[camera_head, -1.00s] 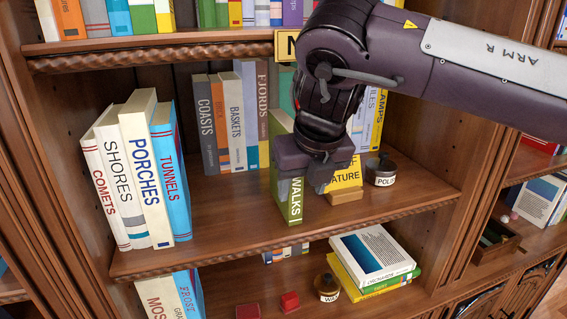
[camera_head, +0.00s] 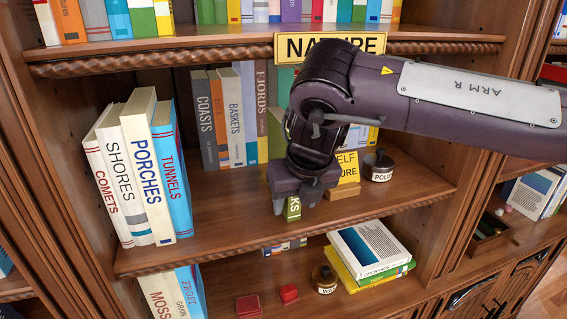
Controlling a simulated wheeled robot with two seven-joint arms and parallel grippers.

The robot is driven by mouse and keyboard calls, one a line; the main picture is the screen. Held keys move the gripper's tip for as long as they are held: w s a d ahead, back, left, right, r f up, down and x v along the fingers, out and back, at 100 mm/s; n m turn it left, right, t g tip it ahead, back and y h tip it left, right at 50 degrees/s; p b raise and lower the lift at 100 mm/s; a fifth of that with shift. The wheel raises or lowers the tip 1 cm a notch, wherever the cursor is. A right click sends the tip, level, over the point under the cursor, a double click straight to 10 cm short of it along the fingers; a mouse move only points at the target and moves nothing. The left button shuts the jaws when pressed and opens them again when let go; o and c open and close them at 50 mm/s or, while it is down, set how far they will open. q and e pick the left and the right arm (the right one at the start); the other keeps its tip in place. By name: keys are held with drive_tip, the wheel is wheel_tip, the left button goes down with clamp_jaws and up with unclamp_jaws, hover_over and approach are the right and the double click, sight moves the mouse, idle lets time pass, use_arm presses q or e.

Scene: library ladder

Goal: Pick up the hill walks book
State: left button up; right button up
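The hill walks book is a green book (camera_head: 293,208) on the middle shelf. Only the low end of its spine, with the letters "KS", and a green part farther back show in the head view; my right gripper hides the rest. My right gripper (camera_head: 296,199) points down at the front of the book, with one finger on each side of the spine. Whether the fingers press on the book cannot be told. The book still appears to stand on the shelf. My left gripper is not in view.
Leaning books, including Porches (camera_head: 142,170), stand at the left of the shelf. Coasts (camera_head: 205,120) and others stand behind. A "NATURE" sign (camera_head: 308,46) hangs above. Bare shelf (camera_head: 228,200) lies left of the gripper.

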clamp_jaws()
drive_tip(key=shift+r, duration=0.15)
